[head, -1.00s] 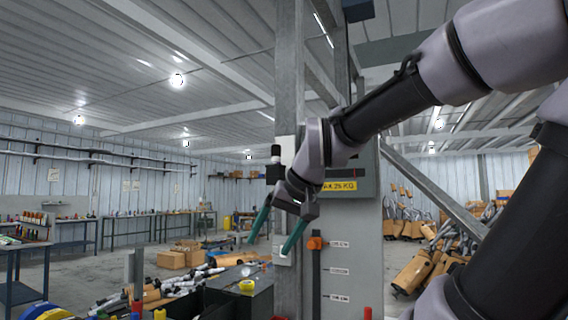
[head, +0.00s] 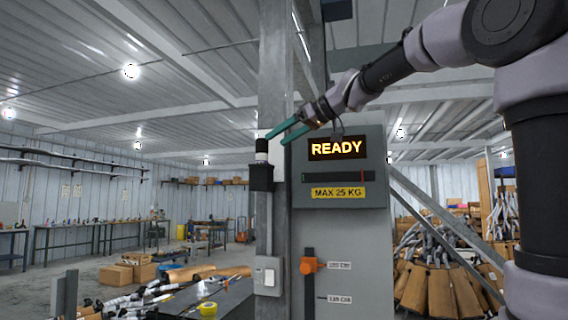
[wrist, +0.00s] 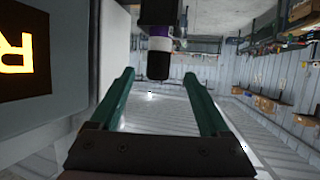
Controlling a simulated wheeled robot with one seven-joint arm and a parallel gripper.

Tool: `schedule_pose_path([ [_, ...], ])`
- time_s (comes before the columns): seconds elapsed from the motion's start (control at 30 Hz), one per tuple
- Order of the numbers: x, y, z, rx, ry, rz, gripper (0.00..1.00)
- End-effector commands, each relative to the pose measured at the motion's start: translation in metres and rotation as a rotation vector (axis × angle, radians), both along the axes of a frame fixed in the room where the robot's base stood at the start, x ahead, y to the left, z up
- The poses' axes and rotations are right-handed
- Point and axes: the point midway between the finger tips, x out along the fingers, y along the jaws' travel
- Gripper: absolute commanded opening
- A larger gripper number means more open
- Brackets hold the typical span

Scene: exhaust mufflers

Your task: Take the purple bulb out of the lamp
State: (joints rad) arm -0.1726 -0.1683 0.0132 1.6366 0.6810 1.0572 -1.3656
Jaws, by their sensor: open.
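The lamp (head: 262,158) is a small upright stack on a black box fixed to the grey post, with a black top and a pale band below it. In the wrist view the lamp appears upside down, with a thin purple band (wrist: 160,31), a white band and a black cap (wrist: 158,66). The purple band is probably the bulb; most of it is hidden. My gripper (head: 276,140) is open and empty, its teal fingers pointing left toward the lamp's top. In the wrist view the cap shows between the fingertips (wrist: 158,73); I cannot tell whether they touch it.
A grey cabinet (head: 340,240) with a lit READY display (head: 336,148) stands just right of the lamp. The steel post (head: 272,90) rises behind it. A small switch box (head: 267,275) sits below. The space left of the lamp is open.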

Motion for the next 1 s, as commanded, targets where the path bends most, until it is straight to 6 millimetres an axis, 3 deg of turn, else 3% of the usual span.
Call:
schedule_pose_path([
  [0.23, 0.02, 0.029, -0.014, -0.001, -0.001, 0.007, 0.8],
  [0.73, 0.052, 0.073, -0.034, -0.002, -0.001, 0.005, 0.8],
  [1.0, 0.058, 0.082, -0.037, -0.001, -0.003, 0.003, 0.8],
])
